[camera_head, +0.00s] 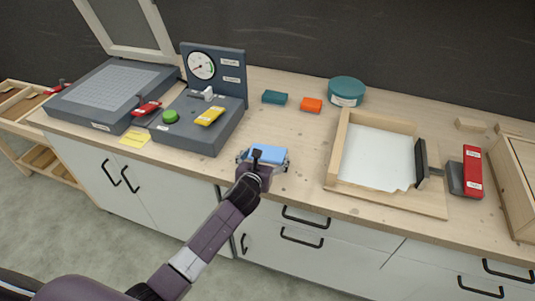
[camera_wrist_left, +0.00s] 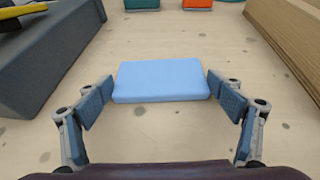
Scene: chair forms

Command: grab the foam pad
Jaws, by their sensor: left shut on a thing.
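The foam pad (camera_head: 267,154) is a light blue rectangular block near the front edge of the wooden counter in the head view. It also shows in the middle of the left wrist view (camera_wrist_left: 160,80). My left gripper (camera_head: 263,160) reaches in from the front and is shut on the pad, with a finger at each short side. In the left wrist view the finger pads of the left gripper (camera_wrist_left: 160,98) stand against the left and right ends of the pad. I cannot tell whether the pad rests on the counter or is slightly raised. My right gripper is not in view.
A grey device with a gauge (camera_head: 201,65) stands left of the pad. A teal block (camera_head: 275,97) and an orange block (camera_head: 311,105) lie behind it. A wooden tray with white sheets (camera_head: 377,155) is to the right. Bare counter (camera_head: 300,135) lies between.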

